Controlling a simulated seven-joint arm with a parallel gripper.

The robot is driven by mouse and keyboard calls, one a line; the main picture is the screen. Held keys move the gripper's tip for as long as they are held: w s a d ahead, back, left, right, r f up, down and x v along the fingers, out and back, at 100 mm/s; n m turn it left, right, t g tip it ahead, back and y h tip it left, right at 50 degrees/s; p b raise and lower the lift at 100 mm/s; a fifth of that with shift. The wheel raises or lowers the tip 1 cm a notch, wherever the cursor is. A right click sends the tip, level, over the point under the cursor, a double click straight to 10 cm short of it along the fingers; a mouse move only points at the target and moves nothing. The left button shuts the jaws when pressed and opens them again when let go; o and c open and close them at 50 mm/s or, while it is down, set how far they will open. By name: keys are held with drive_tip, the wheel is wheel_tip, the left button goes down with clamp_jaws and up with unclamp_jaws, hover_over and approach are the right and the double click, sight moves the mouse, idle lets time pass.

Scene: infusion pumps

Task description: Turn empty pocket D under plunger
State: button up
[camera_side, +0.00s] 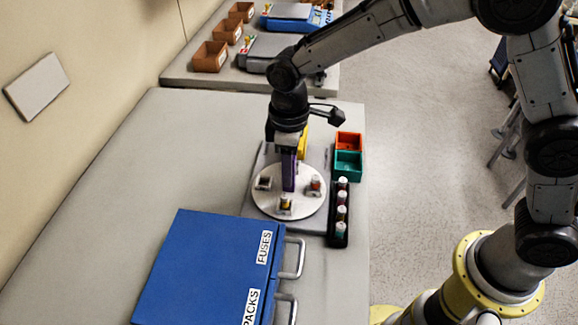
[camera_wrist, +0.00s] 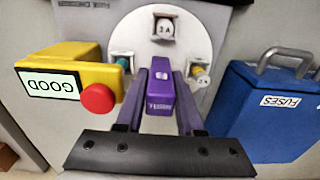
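A white round disc (camera_side: 262,202) lies on a grey base and also shows in the wrist view (camera_wrist: 199,40). A purple handle (camera_wrist: 160,92) with a white mark stands at the disc's middle. My gripper (camera_wrist: 161,75) points down over it, its fingers close against both sides. Pocket letters are not readable.
A yellow block (camera_wrist: 85,60) with a GOOD screen and red button stands beside the disc. A blue FUSES box (camera_side: 205,265) is on the near side. A fuse rack (camera_side: 338,238) and orange (camera_side: 349,142) and green bins (camera_side: 348,163) stand right. The table's left is clear.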

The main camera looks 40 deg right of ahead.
clamp_jaws()
drive_tip(key=shift+r, duration=0.1)
idle(1.1)
